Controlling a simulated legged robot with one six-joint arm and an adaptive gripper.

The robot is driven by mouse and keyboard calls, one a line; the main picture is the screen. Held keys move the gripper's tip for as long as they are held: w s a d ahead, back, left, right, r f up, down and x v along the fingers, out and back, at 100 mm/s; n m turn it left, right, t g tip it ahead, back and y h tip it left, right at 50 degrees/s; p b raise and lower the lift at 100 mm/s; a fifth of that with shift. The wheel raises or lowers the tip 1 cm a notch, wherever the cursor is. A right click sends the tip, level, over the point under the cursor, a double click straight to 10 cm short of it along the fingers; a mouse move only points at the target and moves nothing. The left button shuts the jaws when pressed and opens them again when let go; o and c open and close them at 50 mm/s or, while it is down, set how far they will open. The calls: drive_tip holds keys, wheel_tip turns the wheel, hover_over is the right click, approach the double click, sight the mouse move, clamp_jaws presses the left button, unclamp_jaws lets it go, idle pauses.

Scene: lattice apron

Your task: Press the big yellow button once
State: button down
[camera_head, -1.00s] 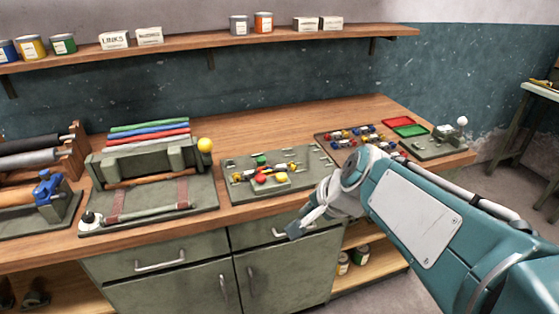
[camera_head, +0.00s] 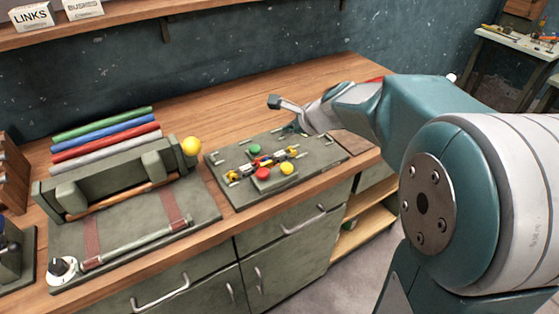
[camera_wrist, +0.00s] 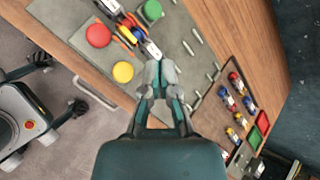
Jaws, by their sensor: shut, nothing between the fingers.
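The yellow button (camera_head: 287,168) is a round cap on the front part of a grey-green panel (camera_head: 235,193) on the bench. It also shows in the wrist view (camera_wrist: 123,71), left of my fingertips and unobstructed. A red button (camera_head: 263,174) is beside it and a green button (camera_head: 255,149) is farther back. A linkage with yellow and blue parts (camera_wrist: 130,34) lies between them. My gripper (camera_wrist: 157,64) is shut and empty, over the panel in the wrist view and apart from the yellow button. In the head view its fingers (camera_head: 292,128) are small, near the panel's back edge.
A tray of small coloured parts (camera_wrist: 233,108) lies right of the panel in the wrist view. Bare wooden bench (camera_head: 225,105) lies behind the panel.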

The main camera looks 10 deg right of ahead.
drive_tip(key=d, duration=0.1)
hover_over(289, 167)
drive_tip(key=f, duration=0.4)
drive_tip(key=shift+w+a+f, duration=0.1)
drive_tip(key=shift+a+f, duration=0.25)
drive_tip(key=f, duration=0.2)
drive_tip(key=d+f, duration=0.1)
drive_tip(key=f, duration=0.1)
drive_tip(key=shift+a+f, duration=0.1)
drive_tip(key=shift+a, duration=0.1)
drive_tip(key=shift+a, duration=0.15)
drive_tip(key=shift+d, duration=0.2)
drive_tip(key=shift+f, duration=0.1)
idle(0.6)
drive_tip(key=shift+f, duration=0.2)
